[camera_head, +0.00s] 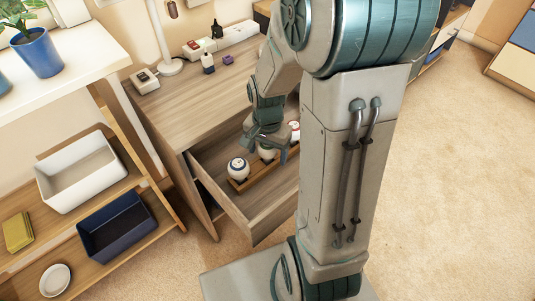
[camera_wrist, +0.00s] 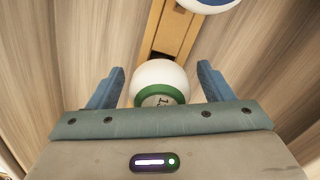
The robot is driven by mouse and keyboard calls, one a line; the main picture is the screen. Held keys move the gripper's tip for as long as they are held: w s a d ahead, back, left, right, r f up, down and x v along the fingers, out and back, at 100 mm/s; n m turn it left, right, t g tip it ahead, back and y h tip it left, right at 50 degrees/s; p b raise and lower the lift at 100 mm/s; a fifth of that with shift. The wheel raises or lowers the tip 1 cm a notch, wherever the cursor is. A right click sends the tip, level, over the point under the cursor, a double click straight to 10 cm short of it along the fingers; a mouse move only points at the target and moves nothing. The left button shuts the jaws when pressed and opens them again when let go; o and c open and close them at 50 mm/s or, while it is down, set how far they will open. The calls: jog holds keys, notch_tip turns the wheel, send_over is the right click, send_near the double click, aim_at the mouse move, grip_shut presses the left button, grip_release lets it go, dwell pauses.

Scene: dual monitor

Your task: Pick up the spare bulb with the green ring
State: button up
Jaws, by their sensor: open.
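The spare bulb with the green ring (camera_wrist: 160,82) is a round white bulb between the two blue fingers of my gripper (camera_wrist: 161,70) in the wrist view. The fingers are apart, with visible gaps on both sides of the bulb. In the head view my gripper (camera_head: 268,148) is low over the open drawer, and the white bulb (camera_head: 267,153) below it is mostly hidden. A bulb with a blue ring (camera_head: 238,168) stands in the wooden holder (camera_head: 262,173) at its near left end; its edge also shows in the wrist view (camera_wrist: 207,3).
Another white bulb with a reddish mark (camera_head: 294,127) is just right of my gripper. The open drawer's front (camera_head: 228,208) and sides surround the holder. A desk (camera_head: 185,95) is above, and a shelf with a white bin (camera_head: 80,172) and blue bin (camera_head: 117,225) stands left.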

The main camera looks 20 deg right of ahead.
jog(key=shift+f, duration=0.5)
jog(key=shift+r, duration=0.1)
jog(key=c, duration=1.1)
jog(key=shift+o, duration=0.2)
jog(key=shift+r+p, duration=0.3)
jog(key=shift+r, duration=0.2)
notch_tip(320, 180, up, 4)
jog(key=shift+s+d+f+p, duration=0.1)
jog(key=shift+d+p, duration=0.05)
jog(key=shift+p, duration=0.8)
jog(key=s+d+r+p, duration=0.6)
jog(key=d+r, duration=0.3)
jog(key=r, duration=0.2)
jog(key=shift+s+r+p, duration=0.2)
jog(key=shift+s+p, duration=0.2)
jog(key=shift+p, duration=0.4)
